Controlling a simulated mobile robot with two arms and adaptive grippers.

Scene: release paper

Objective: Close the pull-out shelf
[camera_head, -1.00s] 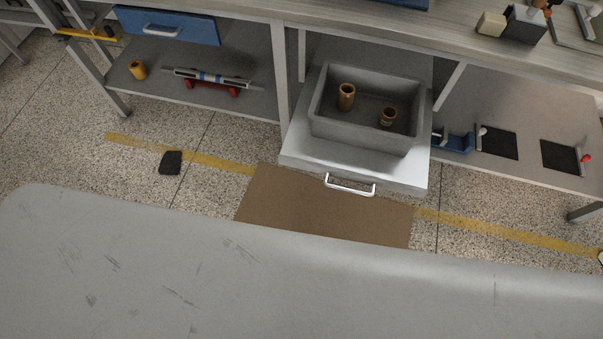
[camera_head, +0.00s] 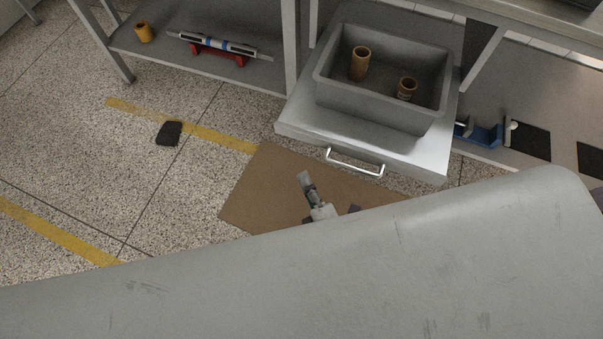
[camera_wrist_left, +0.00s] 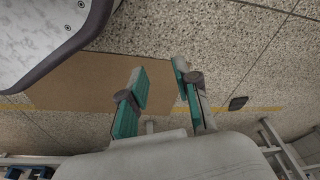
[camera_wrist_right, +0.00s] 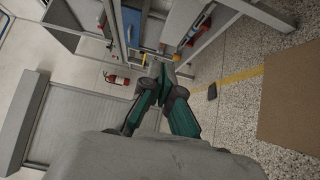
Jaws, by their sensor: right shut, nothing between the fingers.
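The pull-out shelf (camera_head: 290,133) is pulled out from under the workbench, with its white handle (camera_head: 354,163) on the front edge. A grey bin (camera_head: 375,112) stands on it, holding two brown cylinders. My right gripper (camera_head: 305,180) is over the brown mat, in front of and left of the handle, apart from it. It is shut and empty; its fingertips meet in the right wrist view (camera_wrist_right: 165,72). My left gripper (camera_wrist_left: 161,72) shows only in the left wrist view, with its fingers apart over the mat and nothing between them.
The brown mat (camera_head: 262,188) lies on the speckled floor before the shelf. A black object (camera_head: 169,133) lies on the floor at left. A lower shelf (camera_head: 150,52) holds a yellow cup and a level on a red stand.

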